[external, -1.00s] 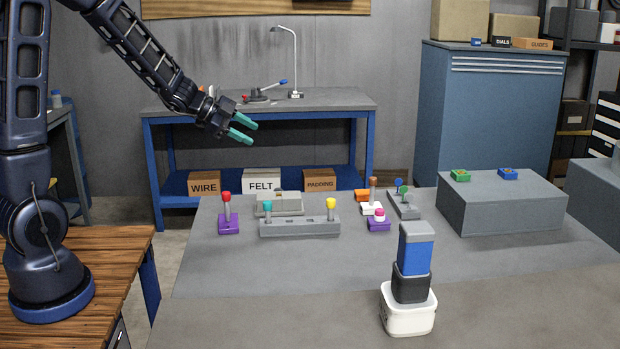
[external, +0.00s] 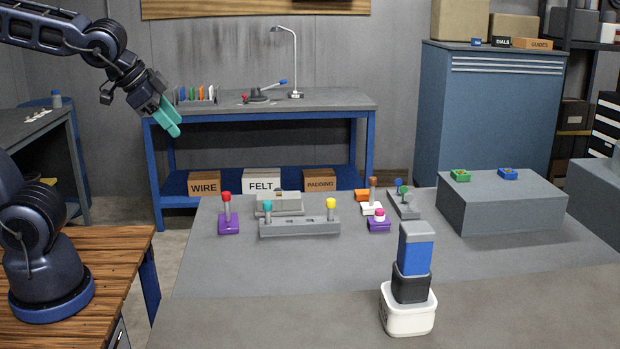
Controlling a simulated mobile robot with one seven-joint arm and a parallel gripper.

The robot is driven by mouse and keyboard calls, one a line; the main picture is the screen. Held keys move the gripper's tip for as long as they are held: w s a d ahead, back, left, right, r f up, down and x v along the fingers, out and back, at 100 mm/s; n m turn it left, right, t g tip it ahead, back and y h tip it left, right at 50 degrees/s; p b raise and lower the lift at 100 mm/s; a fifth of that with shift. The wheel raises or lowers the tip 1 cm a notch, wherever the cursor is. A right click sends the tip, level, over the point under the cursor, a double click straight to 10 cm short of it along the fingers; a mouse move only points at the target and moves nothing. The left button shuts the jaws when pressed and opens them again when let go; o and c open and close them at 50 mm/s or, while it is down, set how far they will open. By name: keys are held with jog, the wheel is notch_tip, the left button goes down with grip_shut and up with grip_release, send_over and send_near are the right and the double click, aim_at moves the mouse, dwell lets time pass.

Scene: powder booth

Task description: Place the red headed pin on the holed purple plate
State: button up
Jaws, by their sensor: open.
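The red headed pin (external: 226,205) stands upright at the left end of the grey table, its grey shaft over a purple plate (external: 229,225). The shaft's lower end meets the plate; any hole there is hidden. Another purple piece (external: 379,226) with a pink and white knob lies further right. My gripper (external: 172,122) has teal fingers and is up in the air at the left, above and well apart from the pin. It is open and holds nothing that I can see.
A grey holder (external: 300,228) with a teal headed pin (external: 267,210) and a yellow headed pin (external: 331,208) stands right of the purple plate. A blue, black and white stack (external: 410,310) stands in front. The table's left front is clear.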

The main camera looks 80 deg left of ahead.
jog(key=s+d+g+h, duration=0.1)
jog(key=s+d+h, duration=0.2)
jog(key=s+d, duration=0.5)
jog(key=shift+d+f+m+g, duration=0.2)
jog(key=shift+f+m+g, duration=0.1)
jog(key=shift+f+g, duration=0.15)
jog(key=shift+s, duration=0.1)
dwell(0.5)
